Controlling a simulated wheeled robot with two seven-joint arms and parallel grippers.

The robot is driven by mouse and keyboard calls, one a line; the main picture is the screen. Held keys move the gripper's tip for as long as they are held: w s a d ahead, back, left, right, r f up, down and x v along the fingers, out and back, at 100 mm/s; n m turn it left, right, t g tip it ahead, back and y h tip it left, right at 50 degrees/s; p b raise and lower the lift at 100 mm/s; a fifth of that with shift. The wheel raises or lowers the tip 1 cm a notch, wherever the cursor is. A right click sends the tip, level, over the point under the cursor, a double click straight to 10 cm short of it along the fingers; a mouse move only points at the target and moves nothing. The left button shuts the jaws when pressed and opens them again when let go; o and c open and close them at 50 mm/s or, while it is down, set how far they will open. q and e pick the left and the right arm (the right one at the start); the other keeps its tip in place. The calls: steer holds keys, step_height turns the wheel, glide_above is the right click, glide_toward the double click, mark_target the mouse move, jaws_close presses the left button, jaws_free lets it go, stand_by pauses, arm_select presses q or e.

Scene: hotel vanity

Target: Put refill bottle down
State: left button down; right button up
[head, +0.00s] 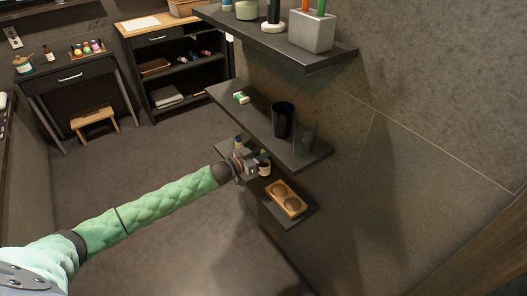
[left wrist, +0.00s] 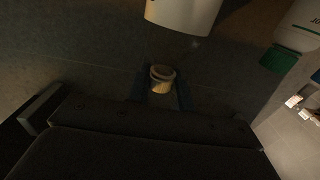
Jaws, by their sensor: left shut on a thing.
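My left gripper (head: 257,163) reaches to the lower wall shelf (head: 289,222), below the middle shelf. It is shut on a small bottle with a pale label (head: 265,170), which I take as the refill bottle. In the left wrist view a cream, round part of the held thing (left wrist: 162,79) shows between the two dark fingers. Whether its base touches the shelf is hard to tell. My right gripper is not in view.
A wooden tray with two round hollows (head: 286,198) sits on the lower shelf, right of the gripper. The middle shelf (head: 258,115) above holds a dark cup (head: 283,119) and a glass (head: 306,139). A white bottle with a green cap (left wrist: 290,55) is near the wrist.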

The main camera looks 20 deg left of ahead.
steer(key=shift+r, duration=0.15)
arm_select(q)
steer(key=c, duration=1.7)
jaws_free()
steer(key=shift+f, duration=0.1)
steer(key=o, duration=0.5)
steer(key=shift+c, duration=0.2)
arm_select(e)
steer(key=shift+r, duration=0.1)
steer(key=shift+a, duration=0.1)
